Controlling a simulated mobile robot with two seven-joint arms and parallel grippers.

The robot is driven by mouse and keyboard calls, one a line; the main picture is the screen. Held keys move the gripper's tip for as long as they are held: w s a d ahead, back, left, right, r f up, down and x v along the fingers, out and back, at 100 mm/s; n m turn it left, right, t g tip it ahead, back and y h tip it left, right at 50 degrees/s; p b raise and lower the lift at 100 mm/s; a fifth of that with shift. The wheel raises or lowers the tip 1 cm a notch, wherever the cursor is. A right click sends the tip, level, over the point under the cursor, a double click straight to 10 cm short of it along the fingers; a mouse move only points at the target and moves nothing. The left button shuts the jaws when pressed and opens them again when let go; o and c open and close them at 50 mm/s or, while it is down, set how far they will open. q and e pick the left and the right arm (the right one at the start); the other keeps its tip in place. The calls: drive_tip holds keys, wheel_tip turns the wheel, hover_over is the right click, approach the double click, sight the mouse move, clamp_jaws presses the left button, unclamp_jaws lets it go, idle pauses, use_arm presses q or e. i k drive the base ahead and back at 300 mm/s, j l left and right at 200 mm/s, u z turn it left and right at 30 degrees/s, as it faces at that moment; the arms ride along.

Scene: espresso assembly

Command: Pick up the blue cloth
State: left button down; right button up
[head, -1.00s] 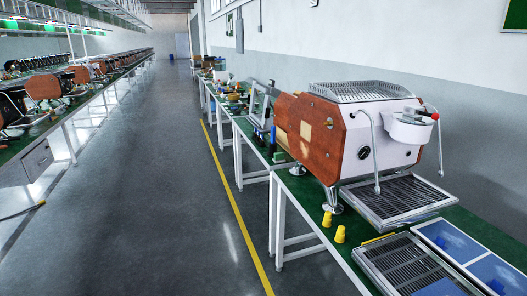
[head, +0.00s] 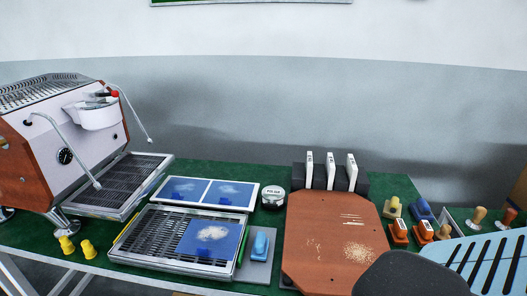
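A flat square blue cloth (head: 212,240) with a pale powdery patch lies on the right part of a slotted metal drip tray (head: 160,235) on the green table. Two more blue squares, a left one (head: 183,190) and a right one (head: 231,194), lie side by side in a white-framed tray (head: 207,208) behind it. I cannot tell whether these are cloths or the tray's lining. Neither of my grippers is in view.
The espresso machine (head: 62,128) stands at left with yellow cups (head: 88,249) in front. Right of the cloth are a blue-topped block (head: 260,245), a round tin (head: 272,197), and a brown octagonal panel (head: 330,235) with crumbs. Several small tools stand at far right.

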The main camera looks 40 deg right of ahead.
sight(421, 210)
drive_tip(key=z, duration=2.45)
drive_tip(key=l+u, duration=0.1)
drive_tip(key=u, duration=0.6)
drive_tip(key=l+u, duration=0.45)
drive_tip(key=i+l+u, duration=0.1)
drive_tip(key=l+u, duration=0.45)
drive_tip(key=l, duration=0.25)
drive_tip(key=k+l+u, duration=0.2)
drive_tip(key=l, duration=0.2)
drive_tip(key=k+l, duration=0.1)
drive_tip(key=l, duration=0.4)
drive_tip(key=k+l, duration=0.1)
drive_tip(key=l, duration=0.4)
